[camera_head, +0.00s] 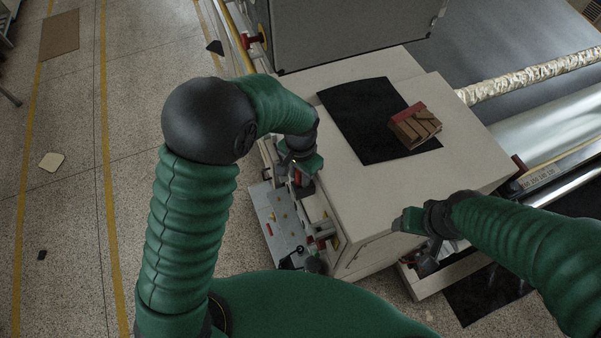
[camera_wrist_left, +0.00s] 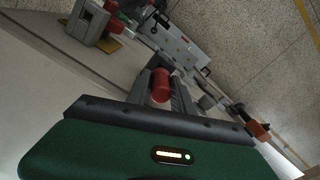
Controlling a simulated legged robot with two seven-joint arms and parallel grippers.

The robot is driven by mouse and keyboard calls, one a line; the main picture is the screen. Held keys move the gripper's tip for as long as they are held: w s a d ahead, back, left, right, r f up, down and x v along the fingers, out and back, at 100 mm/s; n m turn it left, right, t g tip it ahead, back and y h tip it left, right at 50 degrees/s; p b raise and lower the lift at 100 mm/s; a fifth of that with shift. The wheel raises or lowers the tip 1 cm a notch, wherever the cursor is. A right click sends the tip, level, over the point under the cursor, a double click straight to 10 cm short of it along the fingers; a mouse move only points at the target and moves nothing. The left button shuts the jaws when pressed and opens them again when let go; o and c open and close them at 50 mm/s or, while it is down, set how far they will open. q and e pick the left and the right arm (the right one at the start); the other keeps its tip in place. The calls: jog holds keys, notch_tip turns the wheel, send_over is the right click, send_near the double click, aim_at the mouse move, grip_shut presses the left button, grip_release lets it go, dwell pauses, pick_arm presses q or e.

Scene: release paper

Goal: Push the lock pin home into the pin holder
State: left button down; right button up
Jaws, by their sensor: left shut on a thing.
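My left gripper (camera_head: 302,182) is at the left side of the pale cabinet, above a metal panel. In the left wrist view the two grey fingers of this gripper (camera_wrist_left: 160,82) are shut on a red cylindrical piece (camera_wrist_left: 160,90), which looks like the lock pin's handle. The pin's far end is hidden. A grey block (camera_wrist_left: 88,22) on the cabinet side may be the pin holder, but I cannot tell for sure. My right gripper (camera_head: 408,221) is over the cabinet's front edge; its fingers are not clear.
The metal panel (camera_head: 268,212) with small red and yellow parts is beside the cabinet. A black mat (camera_head: 350,118) with a brown block (camera_head: 415,127) lies on the cabinet top (camera_head: 330,165). A roller (camera_head: 530,78) is at the right.

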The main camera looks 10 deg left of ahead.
pick_arm(q)
jog(key=shift+f+b, duration=0.9)
jog(key=shift+f, duration=0.55)
jog(key=c, duration=1)
grip_release()
jog(key=shift+c, duration=0.2)
notch_tip(320, 180, up, 15)
jog(key=p, duration=1.1)
jog(key=shift+r, duration=0.9)
